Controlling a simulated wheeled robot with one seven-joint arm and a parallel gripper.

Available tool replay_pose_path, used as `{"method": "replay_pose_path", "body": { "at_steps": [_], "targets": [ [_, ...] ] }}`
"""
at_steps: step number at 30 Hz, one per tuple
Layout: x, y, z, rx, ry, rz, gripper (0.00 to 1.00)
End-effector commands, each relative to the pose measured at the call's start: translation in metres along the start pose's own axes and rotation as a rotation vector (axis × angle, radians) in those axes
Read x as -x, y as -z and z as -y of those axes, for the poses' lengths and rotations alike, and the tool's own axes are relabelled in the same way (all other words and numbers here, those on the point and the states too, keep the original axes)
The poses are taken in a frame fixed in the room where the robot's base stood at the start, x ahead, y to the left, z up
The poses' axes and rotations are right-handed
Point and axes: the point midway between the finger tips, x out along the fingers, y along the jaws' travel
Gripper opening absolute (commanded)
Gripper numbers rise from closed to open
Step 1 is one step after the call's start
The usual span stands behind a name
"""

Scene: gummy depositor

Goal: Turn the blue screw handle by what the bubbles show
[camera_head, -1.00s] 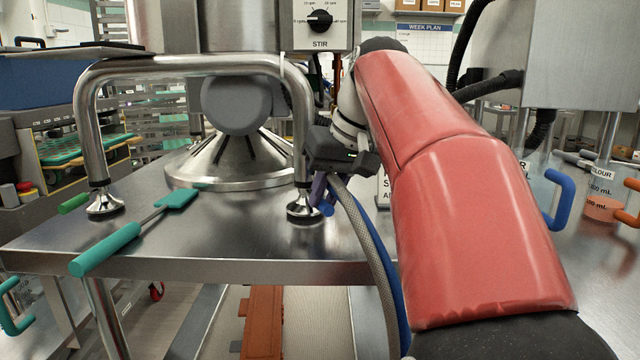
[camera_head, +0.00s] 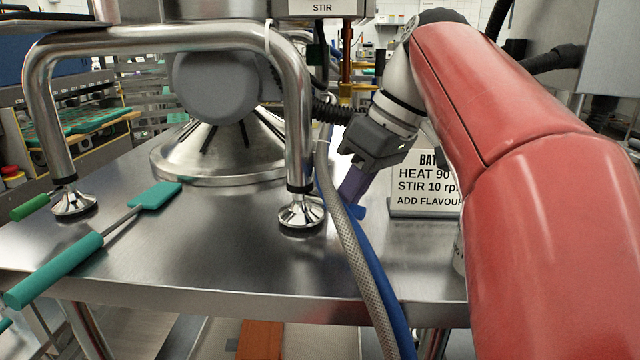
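My gripper (camera_head: 355,190) is near the middle of the view, pointing down and left beside the right foot of the tubular steel frame. Its fingers look purple. A small blue piece (camera_head: 360,212) shows at their tips. I cannot tell whether this is the screw handle, a part of my gripper, or something held. The gap between the fingers is not visible. No bubbles can be made out.
The steel frame (camera_head: 297,110) stands over a steel cone (camera_head: 215,160) on the table. A teal spatula (camera_head: 60,268) lies left. A braided hose (camera_head: 345,220) and a blue hose (camera_head: 385,275) hang in front. A batch sign (camera_head: 425,180) stands behind my arm.

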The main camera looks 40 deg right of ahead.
Motion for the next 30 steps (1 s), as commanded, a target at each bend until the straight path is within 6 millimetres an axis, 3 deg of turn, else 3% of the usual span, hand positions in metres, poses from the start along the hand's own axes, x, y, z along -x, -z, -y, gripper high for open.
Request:
{"method": "replay_pose_path", "body": {
  "at_steps": [15,16,21,30],
  "targets": [
    [0.0008,0.0011,0.0004,0.016,0.004,-0.001,0.0],
    [0.0008,0.0012,0.0004,0.016,0.004,-0.001,0.19],
    [0.0006,0.0009,0.0004,0.015,0.005,0.0,0.39],
    [0.0022,0.0007,0.0003,0.014,0.005,0.001,0.39]
  ]
}}
